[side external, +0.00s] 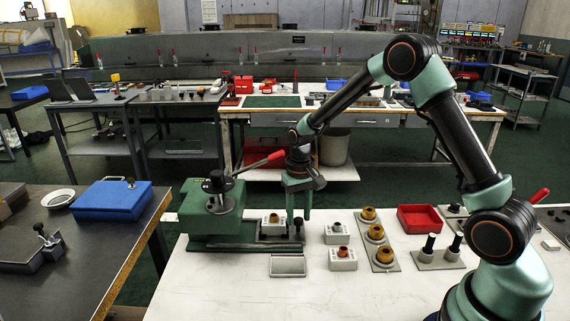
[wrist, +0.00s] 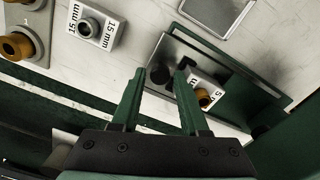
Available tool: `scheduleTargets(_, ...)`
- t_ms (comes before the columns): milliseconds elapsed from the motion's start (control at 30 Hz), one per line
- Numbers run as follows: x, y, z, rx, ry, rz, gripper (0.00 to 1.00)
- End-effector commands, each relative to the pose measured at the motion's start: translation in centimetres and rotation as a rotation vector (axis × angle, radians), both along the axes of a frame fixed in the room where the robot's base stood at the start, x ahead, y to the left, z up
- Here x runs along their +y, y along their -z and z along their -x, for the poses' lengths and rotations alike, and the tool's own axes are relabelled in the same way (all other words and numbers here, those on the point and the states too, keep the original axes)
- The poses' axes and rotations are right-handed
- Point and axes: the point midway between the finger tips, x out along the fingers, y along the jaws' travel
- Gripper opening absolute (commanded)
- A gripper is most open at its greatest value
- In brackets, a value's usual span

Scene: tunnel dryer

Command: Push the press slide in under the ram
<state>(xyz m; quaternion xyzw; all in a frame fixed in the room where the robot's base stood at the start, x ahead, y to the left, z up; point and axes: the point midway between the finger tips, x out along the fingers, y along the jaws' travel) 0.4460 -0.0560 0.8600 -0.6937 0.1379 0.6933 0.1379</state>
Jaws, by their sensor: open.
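The green press (side external: 205,228) stands at the left of the white bench, with a black ram head (side external: 218,183) and a red-handled lever. The dark press slide (side external: 270,238) lies on the track to the right of the ram, out from under it. It carries a pale block with a brass-coloured ring (side external: 273,219), also in the wrist view (wrist: 204,98). My gripper (side external: 298,231) points down at the slide's right end. In the wrist view my open gripper (wrist: 161,72) has a dark knob (wrist: 160,77) between its fingertips; contact cannot be told.
An empty pale tray (side external: 288,266) lies in front of the slide. Labelled blocks (side external: 342,259), a plate of brass rings (side external: 384,258), black posts (side external: 438,259) and a red bin (side external: 420,219) stand to the right. The bench front is clear.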

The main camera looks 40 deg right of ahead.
Motion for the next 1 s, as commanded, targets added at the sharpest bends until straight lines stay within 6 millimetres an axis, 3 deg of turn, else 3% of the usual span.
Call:
scheduleTargets(333, 0.00, 0.52, 0.03, 0.001, 0.000, 0.000, 0.44)
scheduleTargets(367, 0.00, 0.51, 0.03, 0.001, 0.000, 0.000, 0.40)
scheduleTargets(467, 0.00, 0.50, 0.02, 0.001, 0.000, 0.000, 0.02)
scheduleTargets(500, 0.00, 0.49, 0.02, 0.001, 0.000, 0.000, 0.00)
scheduleTargets(1000, -0.01, 0.43, 0.00, 0.000, 0.000, 0.000, 0.00)
